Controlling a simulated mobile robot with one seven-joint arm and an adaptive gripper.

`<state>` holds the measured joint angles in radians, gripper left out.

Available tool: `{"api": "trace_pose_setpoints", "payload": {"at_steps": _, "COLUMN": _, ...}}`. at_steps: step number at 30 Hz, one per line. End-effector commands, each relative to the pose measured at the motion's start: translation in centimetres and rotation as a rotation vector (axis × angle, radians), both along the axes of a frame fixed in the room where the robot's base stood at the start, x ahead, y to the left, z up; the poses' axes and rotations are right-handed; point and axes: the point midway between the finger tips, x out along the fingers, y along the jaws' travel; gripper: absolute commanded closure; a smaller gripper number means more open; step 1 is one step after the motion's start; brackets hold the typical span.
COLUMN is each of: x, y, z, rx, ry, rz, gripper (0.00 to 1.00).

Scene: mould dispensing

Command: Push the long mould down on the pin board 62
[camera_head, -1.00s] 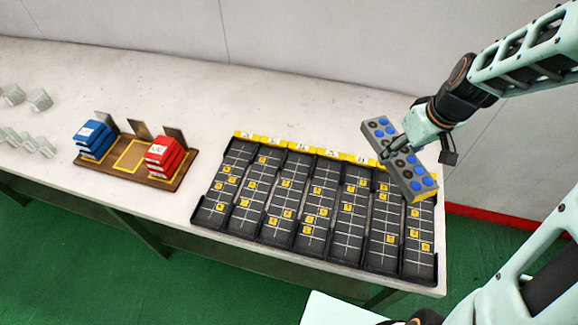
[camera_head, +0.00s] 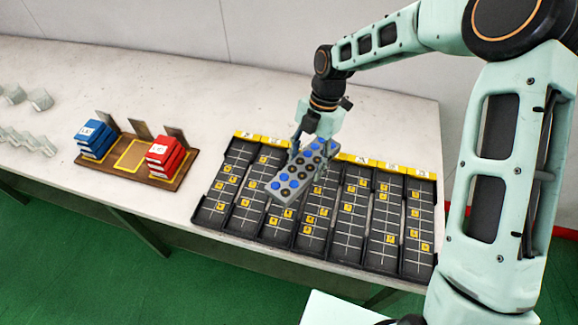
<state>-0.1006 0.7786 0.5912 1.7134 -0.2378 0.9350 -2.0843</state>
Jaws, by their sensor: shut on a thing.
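The long mould (camera_head: 290,184) is a grey block with blue and dark round cavities on top. My gripper (camera_head: 305,152) is shut on it near its middle. The mould lies over the middle columns of the black pin board (camera_head: 345,233), its long side running roughly along the columns, from upper right to lower left. It looks held a little above the board, but its exact height cannot be told. The board has several black strips with grid lines, yellow numbered squares and yellow labels along the back edge. The number 62 is too small to read. The mould hides the squares below it.
A brown wooden tray (camera_head: 122,173) at left holds a blue stack (camera_head: 95,140) and a red stack (camera_head: 165,155), with upright dark plates behind. Several pale grey blocks (camera_head: 40,99) lie at far left. The white table (camera_head: 180,85) is clear behind the board.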

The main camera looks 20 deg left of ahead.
Motion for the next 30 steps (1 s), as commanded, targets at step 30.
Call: {"api": "trace_pose_setpoints", "payload": {"at_steps": 30, "x": -2.4, "y": 3.9, "z": -4.9, "rx": 0.002, "ry": -0.001, "rz": 0.427, "gripper": 0.94}}
